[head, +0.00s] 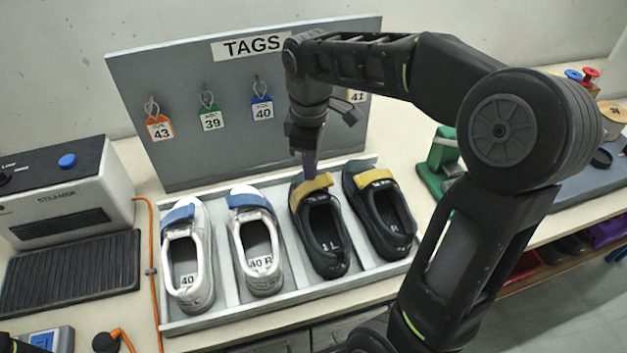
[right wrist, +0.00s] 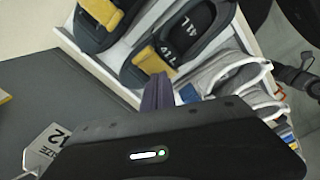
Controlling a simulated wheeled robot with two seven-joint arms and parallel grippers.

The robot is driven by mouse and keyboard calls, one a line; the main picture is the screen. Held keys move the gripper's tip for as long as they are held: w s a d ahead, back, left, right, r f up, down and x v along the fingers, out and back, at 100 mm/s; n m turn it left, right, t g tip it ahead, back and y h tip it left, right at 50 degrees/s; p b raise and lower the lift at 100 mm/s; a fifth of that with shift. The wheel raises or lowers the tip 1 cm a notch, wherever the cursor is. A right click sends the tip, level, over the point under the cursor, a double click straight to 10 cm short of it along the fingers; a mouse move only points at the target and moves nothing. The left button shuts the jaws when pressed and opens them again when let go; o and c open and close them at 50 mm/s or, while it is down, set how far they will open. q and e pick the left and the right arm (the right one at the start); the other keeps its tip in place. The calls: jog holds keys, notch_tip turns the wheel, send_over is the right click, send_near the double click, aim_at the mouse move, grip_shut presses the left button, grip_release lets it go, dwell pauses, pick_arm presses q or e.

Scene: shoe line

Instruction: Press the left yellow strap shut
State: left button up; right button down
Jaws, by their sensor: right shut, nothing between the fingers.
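The left yellow strap (head: 314,187) lies across the black left shoe (head: 322,240), marked L, in the tray. In the right wrist view the same strap (right wrist: 153,59) shows beside the fingertips. My right gripper (head: 309,168) points down at the strap's upper edge with its fingers together and nothing held. Its purple fingers also show in the right wrist view (right wrist: 157,92). They look very close to the strap, but I cannot tell whether they touch. The other black shoe (head: 382,215) has its own yellow strap (head: 377,176).
Two white shoes with blue straps (head: 184,213) fill the left half of the white tray (head: 225,318). The grey tag board (head: 180,90) stands close behind. A steamer (head: 70,195) is at left, a green device (head: 440,155) at right.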

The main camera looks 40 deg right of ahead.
aim_at(311, 184)
jog(key=shift+f, duration=0.1)
dwell(0.5)
jog(key=shift+f+b, duration=1.3)
jog(key=shift+f, duration=0.4)
jog(key=shift+r, duration=0.15)
notch_tip(311, 184, up, 9)
jog(key=p, duration=0.7)
jog(key=shift+p, duration=0.3)
